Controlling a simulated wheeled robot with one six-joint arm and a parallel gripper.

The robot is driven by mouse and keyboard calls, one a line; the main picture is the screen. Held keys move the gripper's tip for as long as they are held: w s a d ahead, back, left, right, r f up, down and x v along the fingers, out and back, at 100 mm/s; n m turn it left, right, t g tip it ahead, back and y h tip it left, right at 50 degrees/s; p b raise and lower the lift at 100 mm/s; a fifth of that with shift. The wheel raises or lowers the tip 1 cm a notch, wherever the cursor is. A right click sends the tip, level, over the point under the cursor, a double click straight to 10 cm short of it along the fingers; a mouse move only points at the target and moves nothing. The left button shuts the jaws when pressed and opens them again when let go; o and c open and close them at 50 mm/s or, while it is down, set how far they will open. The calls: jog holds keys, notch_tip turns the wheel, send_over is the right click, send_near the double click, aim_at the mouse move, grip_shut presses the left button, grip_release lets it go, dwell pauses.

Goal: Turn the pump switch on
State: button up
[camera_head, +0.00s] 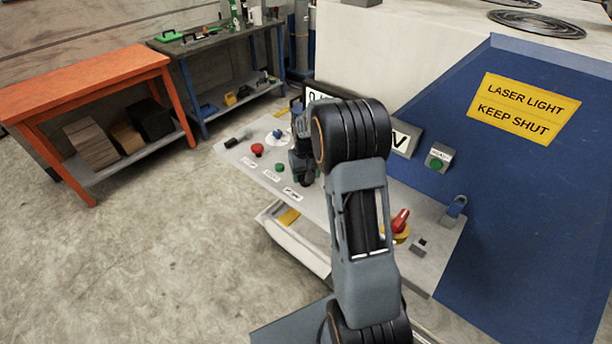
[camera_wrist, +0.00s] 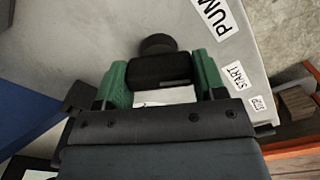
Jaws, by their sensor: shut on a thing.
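The black pump switch (camera_wrist: 160,69) sits between the two green finger pads of my gripper (camera_wrist: 162,76) in the wrist view. The pads press on its two sides, so the gripper is shut on it. A round black part (camera_wrist: 157,44) shows just beyond the handle. The "PUMP" label (camera_wrist: 212,17) lies on the grey panel to the upper right. In the head view, my gripper (camera_head: 303,165) points down at the left part of the control panel, behind my arm. The switch is mostly hidden there, and its exact setting cannot be told.
A blue machine wall (camera_head: 510,190) stands to the right. An orange table (camera_head: 85,80) is at left; the floor between is clear.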

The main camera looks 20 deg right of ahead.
jog(key=m+b, duration=0.1)
jog(key=m, duration=0.4)
jog(key=shift+m, duration=0.3)
jog(key=m+b, duration=0.1)
jog(key=m, duration=0.4)
jog(key=shift+m, duration=0.3)
dwell(0.3)
jog(key=o, duration=0.9)
notch_tip(320, 180, up, 14)
jog(key=shift+f+b, duration=0.1)
jog(key=shift+b, duration=0.25)
dwell(0.3)
